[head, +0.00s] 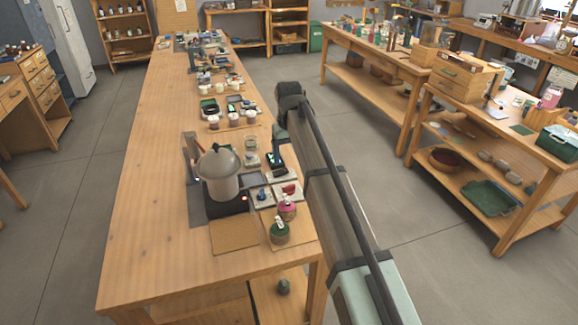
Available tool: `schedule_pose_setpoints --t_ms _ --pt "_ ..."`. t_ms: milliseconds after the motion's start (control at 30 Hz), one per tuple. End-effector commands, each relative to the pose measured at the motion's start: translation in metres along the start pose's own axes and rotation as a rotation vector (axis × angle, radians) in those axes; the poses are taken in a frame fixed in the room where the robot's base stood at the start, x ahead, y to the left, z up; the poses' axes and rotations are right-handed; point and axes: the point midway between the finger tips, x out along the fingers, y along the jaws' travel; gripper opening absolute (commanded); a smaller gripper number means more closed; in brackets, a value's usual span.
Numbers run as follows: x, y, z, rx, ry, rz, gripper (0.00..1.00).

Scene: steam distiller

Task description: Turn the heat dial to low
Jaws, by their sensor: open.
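The steam distiller stands near the front of the long wooden bench. It has a pale domed boiler (220,175) with a black knob on top, set on a dark base (226,207). A small red-orange light shows on the base's right side. I cannot make out the heat dial or its setting at this size. My arm comes in from the lower right and ends above the bench's right edge. My gripper (279,140) is small and dark there, to the right of and beyond the boiler. It is open, and its fingertips are hard to separate from the dark items behind.
A round green flask (279,232) and a pink flask (287,207) stand right of the distiller. A brown mat (234,235) lies in front. Several jars and small devices crowd the bench beyond. The bench's left side is clear. Another workbench (375,62) stands at right.

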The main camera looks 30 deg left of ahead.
Motion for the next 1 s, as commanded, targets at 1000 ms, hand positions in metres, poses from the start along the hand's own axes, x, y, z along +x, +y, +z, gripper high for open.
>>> schedule_pose_setpoints --t_ms 1000 --pt "0.023 0.042 0.026 0.060 -0.004 0.000 0.77"
